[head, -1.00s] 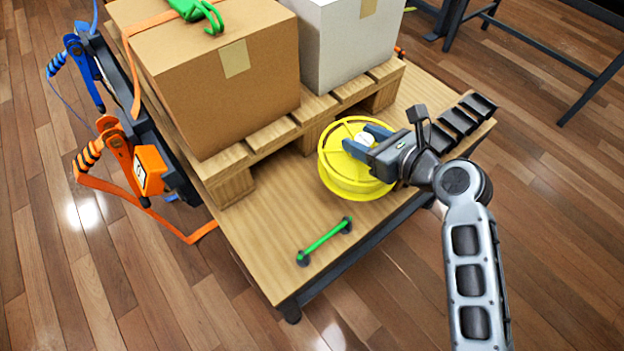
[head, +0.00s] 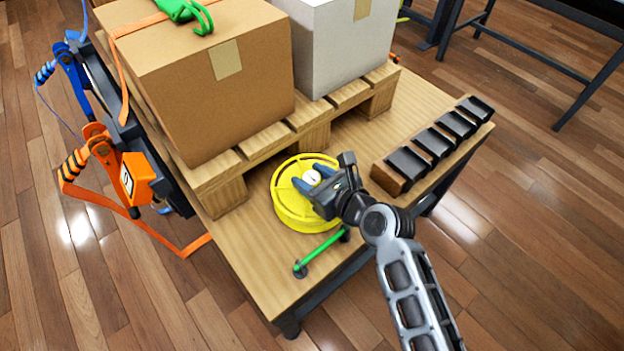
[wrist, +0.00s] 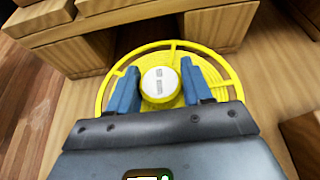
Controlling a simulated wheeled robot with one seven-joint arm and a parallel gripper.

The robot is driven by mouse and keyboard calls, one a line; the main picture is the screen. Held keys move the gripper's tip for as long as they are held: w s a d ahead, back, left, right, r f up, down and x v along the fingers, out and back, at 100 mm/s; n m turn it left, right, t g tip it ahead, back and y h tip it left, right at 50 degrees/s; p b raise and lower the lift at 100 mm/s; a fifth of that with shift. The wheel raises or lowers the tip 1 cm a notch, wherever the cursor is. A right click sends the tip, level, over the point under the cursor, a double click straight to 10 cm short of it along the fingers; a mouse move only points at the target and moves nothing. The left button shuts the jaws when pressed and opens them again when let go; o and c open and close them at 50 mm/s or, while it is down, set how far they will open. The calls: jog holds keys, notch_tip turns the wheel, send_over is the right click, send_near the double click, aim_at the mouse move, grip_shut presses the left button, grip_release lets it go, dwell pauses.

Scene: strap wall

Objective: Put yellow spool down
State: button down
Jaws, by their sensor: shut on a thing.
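The yellow spool (head: 290,212) is a round, spoked reel at the front of the wooden table, close to the pallet. My gripper (head: 311,181) is shut on the spool's central hub, its blue fingers on either side of the pale hub cap. In the wrist view the gripper (wrist: 165,88) has one finger on each side of the hub, and the spool's yellow rim (wrist: 236,82) shows around it. I cannot tell whether the spool's underside touches the table top.
A wooden pallet (head: 225,170) with a brown box (head: 205,90) and a white box (head: 335,45) stands behind the spool. A green handle (head: 320,253) is just in front of the spool. A dark slotted rack (head: 435,145) lies right. Orange and blue ratchet straps hang left.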

jog(key=shift+f, duration=0.1)
jog(key=shift+c, duration=2.4)
grip_release()
jog(key=shift+f, duration=0.1)
jog(key=shift+s+d+r, duration=0.1)
jog(key=shift+s+r, duration=0.05)
jog(key=shift+r, duration=0.1)
jog(key=p+v, duration=0.2)
jog(key=v, duration=0.9)
jog(key=shift+s, duration=0.3)
jog(key=shift+d+r, duration=0.1)
jog(key=shift+d, duration=0.05)
